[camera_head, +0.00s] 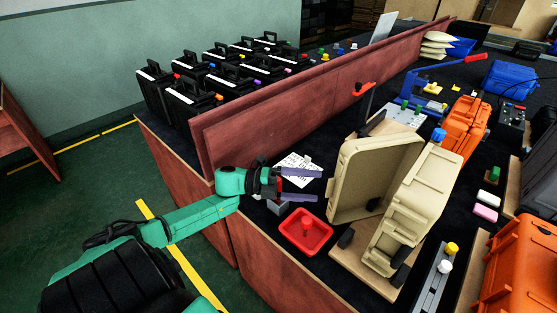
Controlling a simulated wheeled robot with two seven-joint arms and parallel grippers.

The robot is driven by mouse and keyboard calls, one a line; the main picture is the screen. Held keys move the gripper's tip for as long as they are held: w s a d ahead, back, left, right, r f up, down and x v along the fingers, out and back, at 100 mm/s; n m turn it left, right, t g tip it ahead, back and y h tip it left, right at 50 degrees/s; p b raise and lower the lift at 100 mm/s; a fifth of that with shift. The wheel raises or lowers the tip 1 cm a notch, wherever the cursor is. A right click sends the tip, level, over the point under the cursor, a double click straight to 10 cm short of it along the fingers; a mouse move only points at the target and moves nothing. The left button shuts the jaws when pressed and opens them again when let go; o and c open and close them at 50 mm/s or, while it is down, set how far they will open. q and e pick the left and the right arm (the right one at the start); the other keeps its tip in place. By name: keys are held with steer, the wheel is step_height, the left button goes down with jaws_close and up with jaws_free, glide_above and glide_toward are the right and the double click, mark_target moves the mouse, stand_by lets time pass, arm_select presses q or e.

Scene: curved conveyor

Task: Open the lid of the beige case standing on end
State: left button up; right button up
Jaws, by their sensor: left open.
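The beige case (416,207) stands on end on a light wooden board (347,265) on the dark tabletop. Its lid (369,172) stands swung away from the body on the left, with a clear wedge of space between the two, so the case is open. My left gripper (318,184) is to the left of the lid, with its purple fingers apart and pointing right. Nothing shows between the fingers, and a small gap separates them from the lid. My right gripper is not in the picture.
A red tray (306,231) with a red knob sits below my left gripper. A white printed sheet (296,167) lies behind the gripper. A long red-brown divider (306,105) runs behind. Orange cases (524,270) and a grey rail (432,281) crowd the right.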

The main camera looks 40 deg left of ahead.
arm_select(q)
steer(key=b+v, duration=0.1)
steer(key=v, duration=1)
steer(key=shift+s+a, duration=0.2)
steer(key=shift+a, duration=0.05)
steer(key=shift+r, duration=0.1)
